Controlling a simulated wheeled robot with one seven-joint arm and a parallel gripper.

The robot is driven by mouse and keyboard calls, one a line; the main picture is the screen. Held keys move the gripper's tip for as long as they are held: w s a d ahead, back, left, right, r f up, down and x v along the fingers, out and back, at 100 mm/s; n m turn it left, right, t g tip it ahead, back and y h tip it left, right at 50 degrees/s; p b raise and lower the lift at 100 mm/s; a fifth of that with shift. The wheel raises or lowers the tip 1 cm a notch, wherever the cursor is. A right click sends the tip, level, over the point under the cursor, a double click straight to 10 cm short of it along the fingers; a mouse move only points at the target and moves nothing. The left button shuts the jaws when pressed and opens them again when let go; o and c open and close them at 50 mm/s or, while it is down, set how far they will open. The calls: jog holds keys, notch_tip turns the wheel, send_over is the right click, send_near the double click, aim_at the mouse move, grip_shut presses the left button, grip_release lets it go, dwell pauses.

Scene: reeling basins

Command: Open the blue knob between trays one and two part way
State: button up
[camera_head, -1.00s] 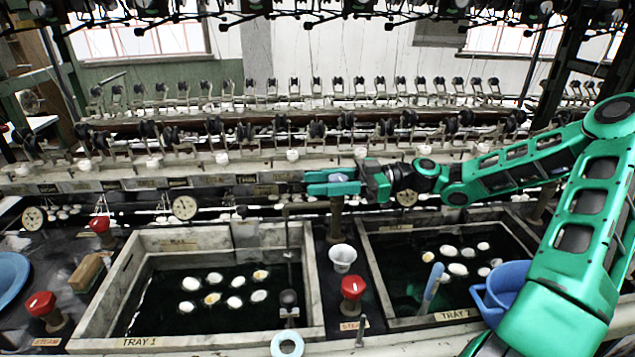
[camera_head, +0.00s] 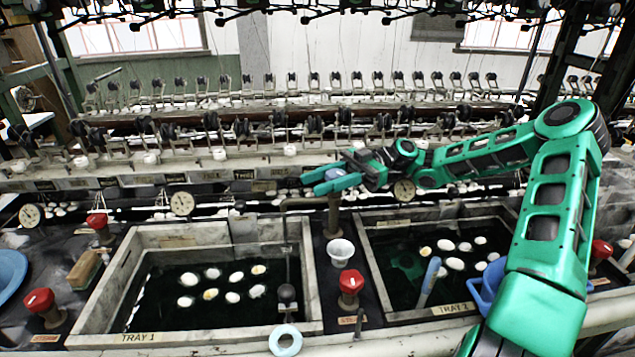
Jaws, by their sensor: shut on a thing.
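The blue knob (camera_head: 335,174) tops a dark upright post (camera_head: 333,215) between tray one (camera_head: 312,265) and tray two (camera_head: 364,255), toward their far ends. My green gripper (camera_head: 328,180) reaches in from the right and is shut on the knob, with a finger on each side of it. The fingers hide much of the knob, so I cannot tell how far it is turned. Both trays hold dark water with several pale cocoons.
A red knob (camera_head: 351,282) marked steam and a white cup (camera_head: 340,251) stand between the trays, nearer me. A blue-handled tool (camera_head: 430,280) leans in tray two. A blue container (camera_head: 487,294) is partly behind my arm. Dial gauges (camera_head: 404,190) line the back ledge.

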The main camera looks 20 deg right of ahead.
jog(key=shift+w+d, duration=0.1)
jog(key=shift+w, duration=0.15)
jog(key=o, duration=1.1)
jog(key=shift+c, duration=0.2)
jog(key=shift+s, duration=0.1)
jog(key=s+a+r, duration=0.6)
jog(key=a+r, duration=0.3)
jog(key=r, duration=0.2)
jog(key=shift+a, duration=0.4)
jog(key=shift+s+f, duration=0.1)
